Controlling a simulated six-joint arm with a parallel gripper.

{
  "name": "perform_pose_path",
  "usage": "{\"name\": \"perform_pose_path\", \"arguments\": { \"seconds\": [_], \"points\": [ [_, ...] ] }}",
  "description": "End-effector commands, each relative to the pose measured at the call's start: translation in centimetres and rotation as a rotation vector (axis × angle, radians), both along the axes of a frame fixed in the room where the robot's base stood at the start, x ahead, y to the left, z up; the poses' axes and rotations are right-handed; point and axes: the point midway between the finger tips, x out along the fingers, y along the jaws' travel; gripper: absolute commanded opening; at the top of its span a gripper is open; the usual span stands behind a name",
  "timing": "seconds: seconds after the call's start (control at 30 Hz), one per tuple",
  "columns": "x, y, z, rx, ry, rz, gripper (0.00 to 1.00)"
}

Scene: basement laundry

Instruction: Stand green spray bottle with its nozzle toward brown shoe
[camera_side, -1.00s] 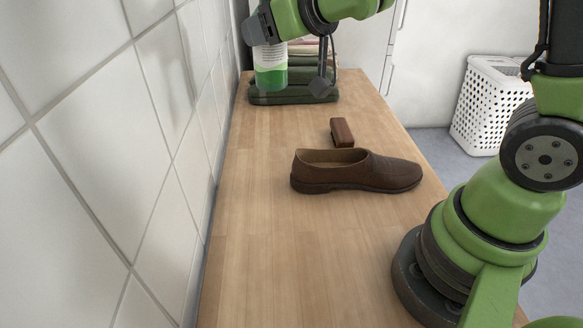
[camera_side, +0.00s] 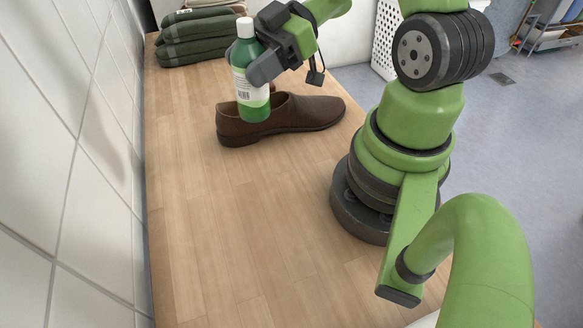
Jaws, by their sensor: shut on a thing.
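The green spray bottle (camera_side: 256,106) has a white top and a white label, and is upright with a slight tilt. My gripper (camera_side: 252,70) is shut on its upper part, coming from the right. The bottle overlaps the heel end of the brown shoe (camera_side: 305,115) in the picture. I cannot tell whether it touches the shoe or how high its base is above the table. The brown shoe lies on the wooden table with its toe to the right. I cannot make out which way the nozzle points.
Folded dark green cloths (camera_side: 200,42) are stacked at the far end of the wooden table (camera_side: 230,230). A tiled wall (camera_side: 85,130) runs along the left. The near table is clear. A white basket (camera_side: 387,40) stands beyond the table.

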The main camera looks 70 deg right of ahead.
Motion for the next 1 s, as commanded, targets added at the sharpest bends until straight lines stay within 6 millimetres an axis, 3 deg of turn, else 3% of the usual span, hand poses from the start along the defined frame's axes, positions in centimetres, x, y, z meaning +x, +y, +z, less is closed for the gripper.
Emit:
{"name": "perform_pose_path", "arguments": {
  "seconds": [0.1, 0.23, 0.53, 1.0],
  "points": [
    [-2.3, 0.3, 0.0, -0.001, -0.001, 0.086, 0.24],
    [-3.4, 0.5, -0.3, 0.000, 0.000, 0.132, 0.24],
    [-3.6, 0.6, -4.8, 0.002, 0.003, 0.141, 0.24],
    [-3.6, 0.6, -9.4, -0.002, 0.002, 0.140, 0.24]
  ]
}}
